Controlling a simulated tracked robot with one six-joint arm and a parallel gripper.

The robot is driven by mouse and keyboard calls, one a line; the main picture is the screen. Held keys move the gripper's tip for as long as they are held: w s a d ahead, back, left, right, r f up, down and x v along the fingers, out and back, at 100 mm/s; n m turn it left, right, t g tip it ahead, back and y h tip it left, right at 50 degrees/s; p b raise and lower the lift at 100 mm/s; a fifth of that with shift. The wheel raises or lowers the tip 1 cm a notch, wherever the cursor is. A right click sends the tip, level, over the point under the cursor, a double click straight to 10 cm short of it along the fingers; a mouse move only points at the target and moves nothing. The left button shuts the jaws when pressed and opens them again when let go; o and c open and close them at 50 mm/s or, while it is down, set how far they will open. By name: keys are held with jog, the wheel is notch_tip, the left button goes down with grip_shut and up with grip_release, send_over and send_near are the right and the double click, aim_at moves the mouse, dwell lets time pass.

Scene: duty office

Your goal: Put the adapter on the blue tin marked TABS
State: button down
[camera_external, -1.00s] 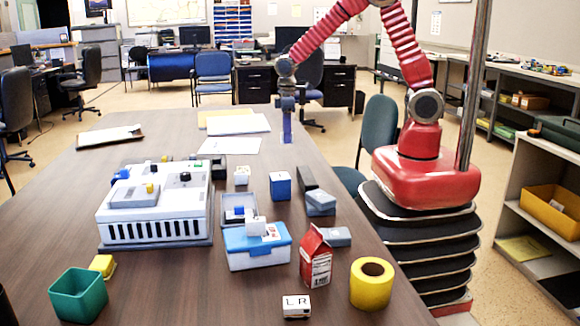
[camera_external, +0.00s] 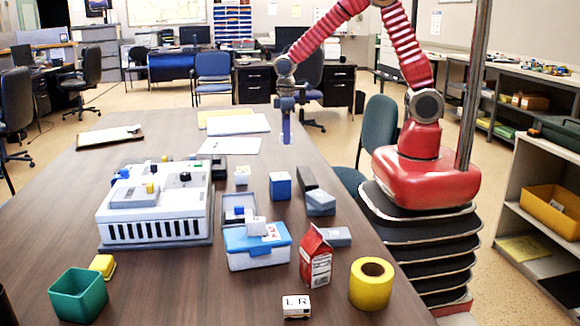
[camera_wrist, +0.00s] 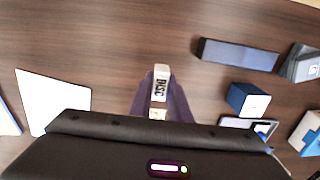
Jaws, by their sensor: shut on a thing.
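My gripper (camera_wrist: 160,105) is shut on a small pale block (camera_wrist: 160,84) with dark lettering that seems to read DISC; I cannot tell for sure that it is the adapter. In the external view my gripper (camera_external: 287,130) is above the table's far right part, and the held block is too small to make out. A blue box (camera_external: 280,184) stands nearer the camera on the table; it also shows at the right of the wrist view (camera_wrist: 246,99). A grey-blue box (camera_external: 321,201) is beside it. No TABS marking is readable on either.
A white machine (camera_external: 155,215) stands left. Papers (camera_external: 230,146) lie near my gripper.

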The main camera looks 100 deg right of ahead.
jog(key=w+a+r+n, duration=0.1)
jog(key=w+a, duration=0.1)
jog(key=a, duration=0.4)
jog(key=w+a+r+n, duration=0.1)
jog(key=w+a+r, duration=0.15)
jog(key=a, duration=0.45)
notch_tip(320, 180, up, 4)
jog(key=m, duration=0.2)
send_over(280, 176)
jog(key=shift+d+r, duration=0.1)
jog(key=shift+f, duration=3.2)
jog(key=shift+f, duration=1.85)
jog(key=shift+f, duration=0.1)
jog(key=c, duration=1.7)
grip_release()
